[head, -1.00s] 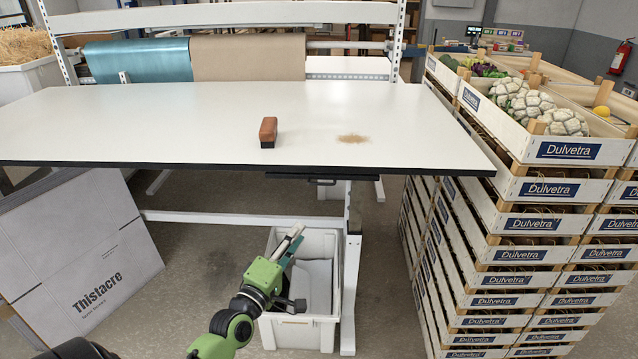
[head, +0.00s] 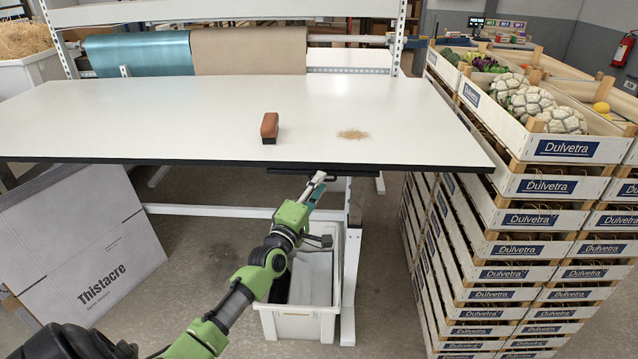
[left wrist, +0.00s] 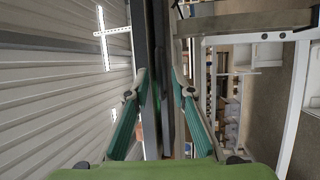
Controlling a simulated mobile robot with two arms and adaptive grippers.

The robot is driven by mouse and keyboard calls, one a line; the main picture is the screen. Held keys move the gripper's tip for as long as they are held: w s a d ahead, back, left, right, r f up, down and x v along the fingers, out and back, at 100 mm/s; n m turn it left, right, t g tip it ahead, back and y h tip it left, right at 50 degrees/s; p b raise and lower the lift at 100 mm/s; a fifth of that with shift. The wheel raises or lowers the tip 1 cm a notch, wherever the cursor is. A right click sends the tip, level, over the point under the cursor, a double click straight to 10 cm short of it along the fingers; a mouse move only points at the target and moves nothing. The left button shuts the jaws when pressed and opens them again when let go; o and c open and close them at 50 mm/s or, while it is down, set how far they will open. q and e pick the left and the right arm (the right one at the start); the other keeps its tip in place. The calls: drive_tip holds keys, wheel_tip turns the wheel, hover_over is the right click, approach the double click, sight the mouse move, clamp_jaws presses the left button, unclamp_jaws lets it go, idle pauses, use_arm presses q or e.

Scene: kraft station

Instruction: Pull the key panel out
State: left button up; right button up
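The key panel (head: 322,172) is a thin dark strip under the front edge of the white worktable, right of its middle. My left gripper (head: 317,183) is just below and in front of it, pointing up toward it. In the left wrist view the left gripper (left wrist: 161,80) is open, its two green-padded fingers on either side of dark edge-on strips. One of these appears to be the key panel (left wrist: 166,60); I cannot tell whether the fingers touch it. My right gripper is not in view.
The worktable (head: 210,120) carries a brown brush (head: 270,128) and a small sandy pile (head: 353,135). A white bin (head: 300,322) and a table leg (head: 350,270) stand below. Stacked crates (head: 520,245) are at right, a grey-white carton (head: 85,245) at left.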

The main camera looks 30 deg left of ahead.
use_arm(q)
drive_tip(key=shift+w+a, duration=0.1)
drive_tip(key=shift+w, duration=0.25)
drive_tip(key=shift+c, duration=0.4)
clamp_jaws()
drive_tip(key=s+d+p, duration=0.4)
drive_tip(key=s, duration=0.3)
drive_tip(key=shift+d, duration=0.25)
drive_tip(key=shift+s, duration=0.1)
drive_tip(key=shift+o, duration=0.4)
unclamp_jaws()
